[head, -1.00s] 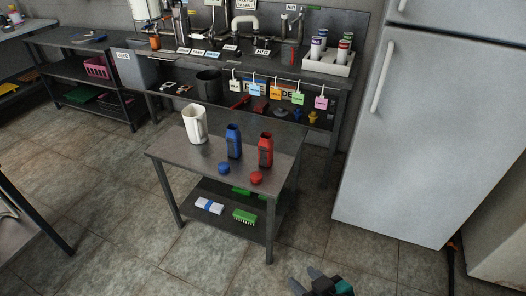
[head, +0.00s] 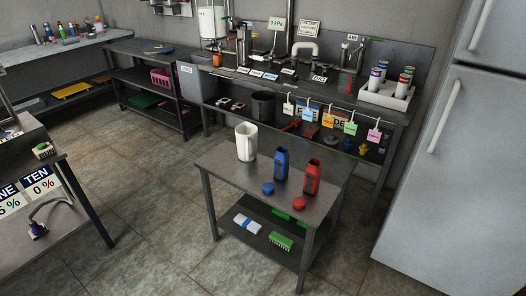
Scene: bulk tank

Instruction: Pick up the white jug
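The white jug (head: 246,142) stands upright at the back left of the small metal table (head: 225,172). Its top is open. A blue bottle (head: 281,166) and a red bottle (head: 312,178) stand to its right on the same table. A blue cap (head: 268,188) and a red cap (head: 299,203) lie in front of the bottles. Neither of my grippers shows in the head view now, and nothing touches the jug.
The table's lower shelf holds a blue-and-white item (head: 248,224) and a green brush (head: 281,241). A long bench (head: 392,115) with hanging tags stands behind. A fridge (head: 450,170) is at right, another table (head: 62,156) at left. The floor (head: 150,215) left of the small table is clear.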

